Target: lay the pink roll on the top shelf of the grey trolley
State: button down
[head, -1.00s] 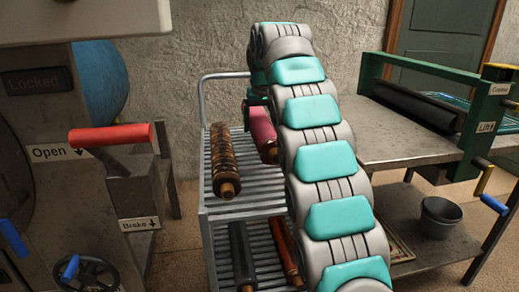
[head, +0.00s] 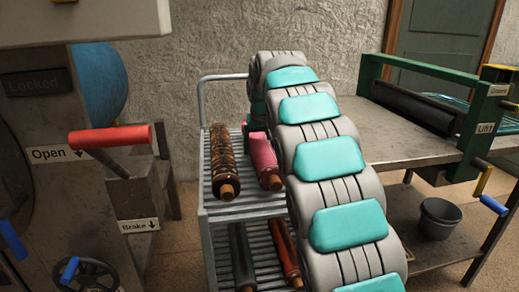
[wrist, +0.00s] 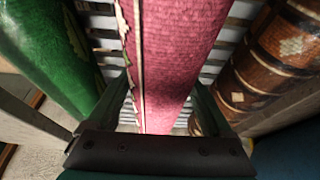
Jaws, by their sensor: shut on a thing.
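The pink roll (head: 263,155) is at the top shelf of the grey trolley (head: 240,211), right of a brown patterned roll (head: 224,160). Its near wooden end shows; my arm hides part of it. In the wrist view the pink roll (wrist: 170,60) runs lengthwise between the fingers of my gripper (wrist: 163,85), which is shut on it. Shelf slats show beneath the roll; I cannot tell whether it touches them. The brown roll (wrist: 275,50) lies on one side and a green roll (wrist: 50,50) on the other. My arm hides most of my gripper in the head view.
A dark roll (head: 241,255) and an orange-brown roll (head: 284,255) lie on the lower shelf. A metal table (head: 395,140) with a green roller frame stands close at right. A machine with a red lever (head: 110,138) stands at left.

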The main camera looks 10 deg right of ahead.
jog(key=shift+f, duration=0.4)
grip_release()
jog(key=shift+f, duration=0.15)
jog(key=v, duration=1.2)
jog(key=shift+s, duration=0.1)
jog(key=shift+s, duration=0.1)
